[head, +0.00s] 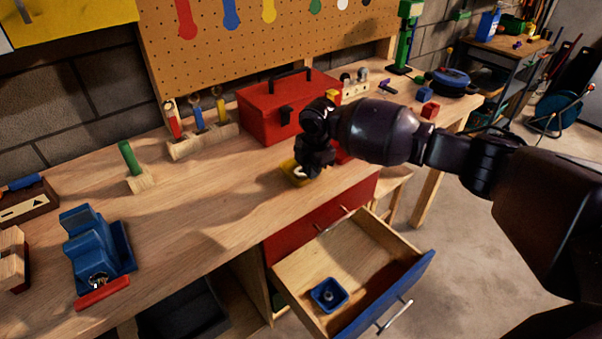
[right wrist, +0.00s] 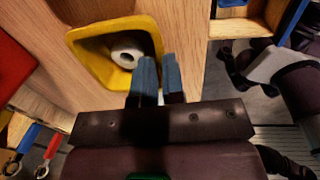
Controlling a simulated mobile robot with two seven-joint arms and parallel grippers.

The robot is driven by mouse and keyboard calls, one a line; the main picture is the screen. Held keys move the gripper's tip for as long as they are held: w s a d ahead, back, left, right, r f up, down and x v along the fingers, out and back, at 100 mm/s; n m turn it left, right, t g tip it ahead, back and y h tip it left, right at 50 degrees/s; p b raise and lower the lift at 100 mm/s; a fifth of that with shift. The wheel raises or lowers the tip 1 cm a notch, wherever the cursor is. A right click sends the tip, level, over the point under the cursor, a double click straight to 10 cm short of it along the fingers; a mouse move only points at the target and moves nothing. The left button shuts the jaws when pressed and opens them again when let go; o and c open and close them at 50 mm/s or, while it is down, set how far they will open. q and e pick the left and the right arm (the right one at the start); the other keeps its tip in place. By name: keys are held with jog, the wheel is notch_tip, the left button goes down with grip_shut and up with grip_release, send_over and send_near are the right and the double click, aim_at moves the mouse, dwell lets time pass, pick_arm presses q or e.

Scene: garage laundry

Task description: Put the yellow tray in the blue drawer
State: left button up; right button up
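The small yellow tray (head: 292,174) sits on the workbench in front of the red toolbox, partly hidden by my right gripper. In the right wrist view the yellow tray (right wrist: 88,45) holds a pale ring-shaped piece (right wrist: 126,51). My right gripper (right wrist: 160,72) has its two fingers close together at the tray's near side wall, one inside and one outside, and looks shut on it. The blue drawer (head: 392,298) is pulled open below the bench, to the right of the tray. A small blue tray (head: 329,294) lies inside it. My left gripper is not in view.
The red toolbox (head: 275,112) stands behind the tray. A wooden tool holder (head: 202,141) is left of it, and a blue vise (head: 95,248) is at the front left. Bare benchtop (head: 200,205) lies left of the tray. The drawer has free floor around its right side.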

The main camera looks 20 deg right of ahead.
notch_tip(320, 180, down, 3)
jog(key=shift+w+r, duration=0.15)
grip_shut()
